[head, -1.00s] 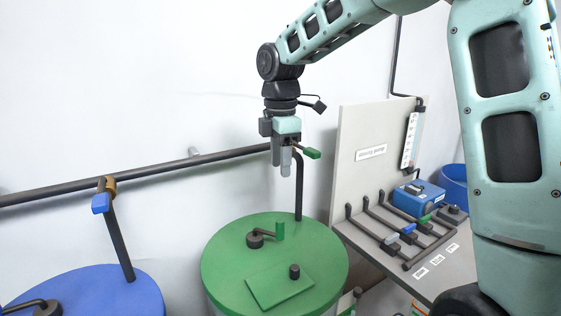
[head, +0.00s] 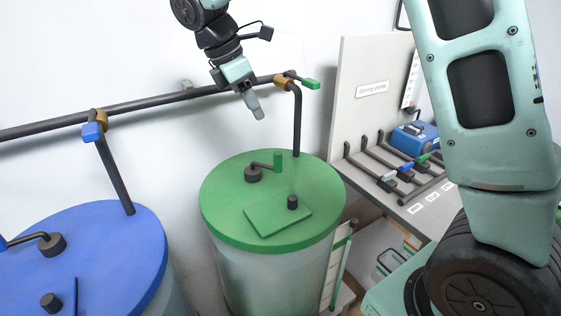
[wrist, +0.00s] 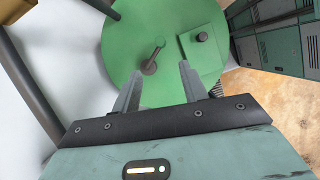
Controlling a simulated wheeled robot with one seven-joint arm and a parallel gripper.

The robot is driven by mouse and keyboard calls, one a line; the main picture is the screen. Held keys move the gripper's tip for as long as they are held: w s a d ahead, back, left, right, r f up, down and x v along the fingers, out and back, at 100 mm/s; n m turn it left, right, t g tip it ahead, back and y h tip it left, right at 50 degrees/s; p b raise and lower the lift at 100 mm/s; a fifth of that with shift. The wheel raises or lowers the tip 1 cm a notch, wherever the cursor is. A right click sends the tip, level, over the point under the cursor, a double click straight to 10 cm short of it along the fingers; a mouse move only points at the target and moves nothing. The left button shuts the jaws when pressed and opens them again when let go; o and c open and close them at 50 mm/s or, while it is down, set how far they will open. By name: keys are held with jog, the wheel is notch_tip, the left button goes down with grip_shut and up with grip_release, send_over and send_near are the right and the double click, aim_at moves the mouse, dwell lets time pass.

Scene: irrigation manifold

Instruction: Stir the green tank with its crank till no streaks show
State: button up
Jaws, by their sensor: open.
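The green tank (head: 226,222) stands in the middle of the head view, with a flat round green lid. Its crank (head: 262,168) has a dark hub, a dark arm and an upright green handle. A square green hatch with a dark knob (head: 292,202) lies on the lid nearer the camera. My gripper (head: 257,112) is above and behind the lid, tilted down, apart from the crank. In the wrist view my gripper (wrist: 170,82) is open and empty, and the crank (wrist: 152,60) shows between and beyond its fingers. The tank's contents are hidden under the lid; no streaks can be made out.
A dark pipe (head: 150,103) runs along the wall behind the tanks, with a green-handled valve (head: 308,83) close to my gripper. A blue tank (head: 110,240) stands at left. A bench with a panel (head: 368,110) and several levers stands at right.

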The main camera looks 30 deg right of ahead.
aim_at(277, 153)
jog(key=p+x, duration=0.3)
jog(key=x, duration=1.4)
jog(key=shift+f, duration=0.15)
grip_shut()
